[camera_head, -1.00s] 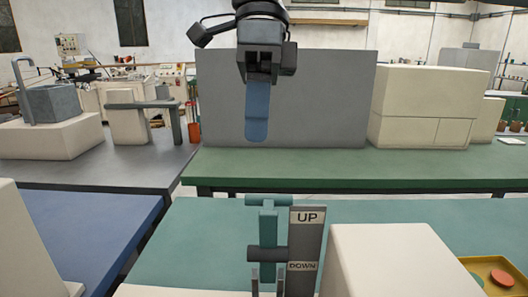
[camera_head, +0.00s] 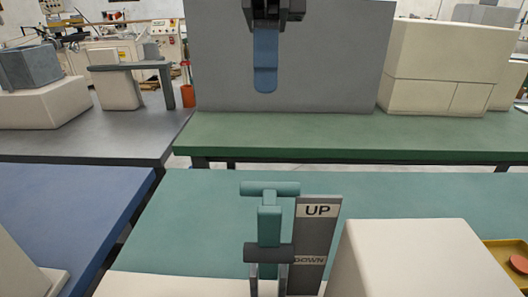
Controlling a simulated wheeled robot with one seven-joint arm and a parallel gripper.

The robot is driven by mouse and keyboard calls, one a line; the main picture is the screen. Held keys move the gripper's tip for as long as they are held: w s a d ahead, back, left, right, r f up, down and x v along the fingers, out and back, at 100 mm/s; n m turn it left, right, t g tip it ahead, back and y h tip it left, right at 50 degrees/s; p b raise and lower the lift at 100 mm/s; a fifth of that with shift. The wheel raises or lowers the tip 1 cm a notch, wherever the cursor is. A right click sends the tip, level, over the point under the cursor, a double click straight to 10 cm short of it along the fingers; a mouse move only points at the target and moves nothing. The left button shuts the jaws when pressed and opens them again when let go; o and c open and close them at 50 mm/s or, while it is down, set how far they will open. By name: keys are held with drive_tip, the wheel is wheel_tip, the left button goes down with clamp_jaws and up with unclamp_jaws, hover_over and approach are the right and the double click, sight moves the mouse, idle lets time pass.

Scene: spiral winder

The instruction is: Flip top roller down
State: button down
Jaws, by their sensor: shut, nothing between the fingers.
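The top roller is a teal T-shaped part (camera_head: 269,215) with a horizontal cylinder at its top, standing upright at the lower middle. A dark horizontal roller (camera_head: 269,253) crosses it lower down, on grey uprights. A grey plate (camera_head: 317,235) beside it is marked UP near the top and DOWN lower; the teal cylinder is at about the UP height. My gripper (camera_head: 265,85) hangs at the top middle, pointing down, with its blue fingers shut and empty. It appears well above and beyond the roller, apart from it.
A cream box (camera_head: 410,260) stands right of the plate, with a yellow tray (camera_head: 500,252) holding a red disc beyond it. A teal table (camera_head: 190,220) lies around the roller. A green bench (camera_head: 350,132) and grey panel (camera_head: 345,60) stand behind. The space above the roller is clear.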

drive_tip(key=s+f, duration=0.7)
drive_tip(key=f, duration=0.1)
drive_tip(key=shift+a, duration=0.1)
idle(0.4)
